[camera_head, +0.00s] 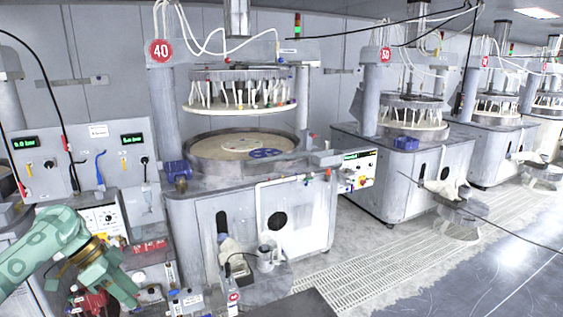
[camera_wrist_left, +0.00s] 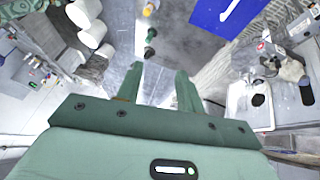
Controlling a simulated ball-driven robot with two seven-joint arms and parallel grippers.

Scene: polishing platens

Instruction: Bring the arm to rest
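My left arm (camera_head: 45,245) is pale green and comes in from the left edge in the head view. Its gripper (camera_head: 122,292) hangs low at the front left, in front of the cluttered bench. In the left wrist view the two green fingers of the left gripper (camera_wrist_left: 158,78) stand apart with nothing between them. The gripper is open and empty. My right arm and gripper are in neither view.
A polishing machine (camera_head: 300,225) with a round platen (camera_head: 215,148) stands in the middle. Similar machines run off to the right. Red parts (camera_head: 150,246) and several small items crowd the bench near the left gripper.

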